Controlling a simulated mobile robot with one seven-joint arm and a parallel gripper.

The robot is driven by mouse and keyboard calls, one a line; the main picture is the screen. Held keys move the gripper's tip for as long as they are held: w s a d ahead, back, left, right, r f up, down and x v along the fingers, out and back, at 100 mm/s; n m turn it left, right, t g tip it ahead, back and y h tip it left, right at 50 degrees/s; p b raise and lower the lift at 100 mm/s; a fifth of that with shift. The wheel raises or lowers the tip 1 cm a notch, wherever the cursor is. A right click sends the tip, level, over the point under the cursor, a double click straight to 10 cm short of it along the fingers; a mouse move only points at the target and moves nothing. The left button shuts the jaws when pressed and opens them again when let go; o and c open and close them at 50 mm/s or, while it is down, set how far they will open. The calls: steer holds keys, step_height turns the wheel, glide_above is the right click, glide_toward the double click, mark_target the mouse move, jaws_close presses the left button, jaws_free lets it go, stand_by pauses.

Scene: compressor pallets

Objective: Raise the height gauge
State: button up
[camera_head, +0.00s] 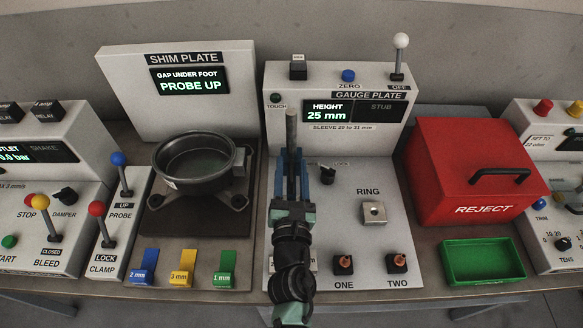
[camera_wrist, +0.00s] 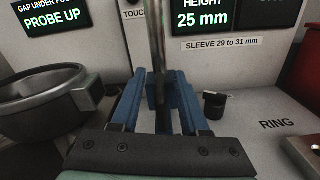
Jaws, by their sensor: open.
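The height gauge's grey upright post (camera_head: 291,128) stands at the left of the gauge plate (camera_head: 390,210); it also shows in the wrist view (camera_wrist: 158,40). The gauge display (camera_head: 327,111) reads HEIGHT 25 mm. My gripper (camera_head: 291,153) is open, with its blue fingers on either side of the post low down; they also show in the wrist view (camera_wrist: 157,78). A darker blue piece shows between the fingers, and I cannot tell whether they touch it. My gripper and arm hide the post's foot. A black lock knob (camera_head: 327,174) sits just right of the post.
The gauge panel says SLEEVE 29 to 31 mm. A ring block (camera_head: 374,213) and two pegs, ONE (camera_head: 343,264) and TWO (camera_head: 396,262), sit on the right. A round pan (camera_head: 198,163) stands left. A red reject box (camera_head: 470,170) and green tray (camera_head: 483,262) are further right.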

jaws_close()
steer(key=shift+a, duration=0.1)
stand_by(1.2)
